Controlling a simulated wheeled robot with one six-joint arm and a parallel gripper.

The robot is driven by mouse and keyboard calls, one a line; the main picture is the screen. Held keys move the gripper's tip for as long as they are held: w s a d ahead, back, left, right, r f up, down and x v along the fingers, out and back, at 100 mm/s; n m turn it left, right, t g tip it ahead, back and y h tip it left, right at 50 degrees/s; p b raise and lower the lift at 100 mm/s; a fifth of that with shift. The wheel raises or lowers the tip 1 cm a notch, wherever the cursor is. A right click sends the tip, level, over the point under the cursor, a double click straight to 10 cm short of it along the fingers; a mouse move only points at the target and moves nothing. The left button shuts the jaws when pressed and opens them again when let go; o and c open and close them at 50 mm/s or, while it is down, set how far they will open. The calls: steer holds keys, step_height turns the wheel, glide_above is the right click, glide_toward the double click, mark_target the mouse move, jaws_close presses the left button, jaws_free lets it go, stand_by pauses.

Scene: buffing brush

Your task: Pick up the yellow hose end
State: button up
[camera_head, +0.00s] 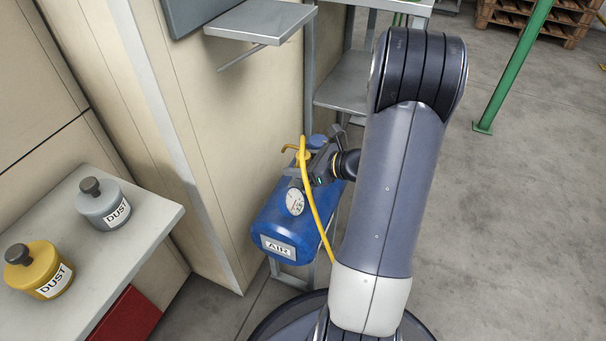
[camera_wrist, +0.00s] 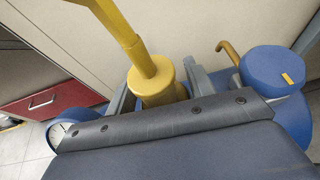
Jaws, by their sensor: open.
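The yellow hose end (camera_head: 302,156) is at the top of the blue air tank (camera_head: 270,228), and the yellow hose hangs down from it in front of the tank. In the wrist view the hose end is a thick yellow collar (camera_wrist: 158,82) with a thinner yellow piece rising from it to the upper left. My gripper (camera_head: 311,162) is open at the tank's top, with its grey fingers on either side of the hose end. In the wrist view my gripper (camera_wrist: 160,92) has the collar between its fingers; its lower part is hidden by the gripper body. I cannot tell whether either finger touches it.
A round pressure gauge (camera_head: 295,201) sits by the hose. A blue round cap (camera_wrist: 272,68) and a bent brass pipe (camera_wrist: 230,50) are close on the right in the wrist view. A beige cabinet wall (camera_head: 235,110) stands behind. A grey shelf (camera_head: 262,20) overhangs above.

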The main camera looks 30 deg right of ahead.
steer(key=shift+w+a+f, duration=0.1)
steer(key=shift+w+a, duration=0.05)
steer(key=shift+w, duration=0.1)
steer(key=shift+c, duration=0.3)
steer(key=shift+s+f, duration=0.1)
jaws_close()
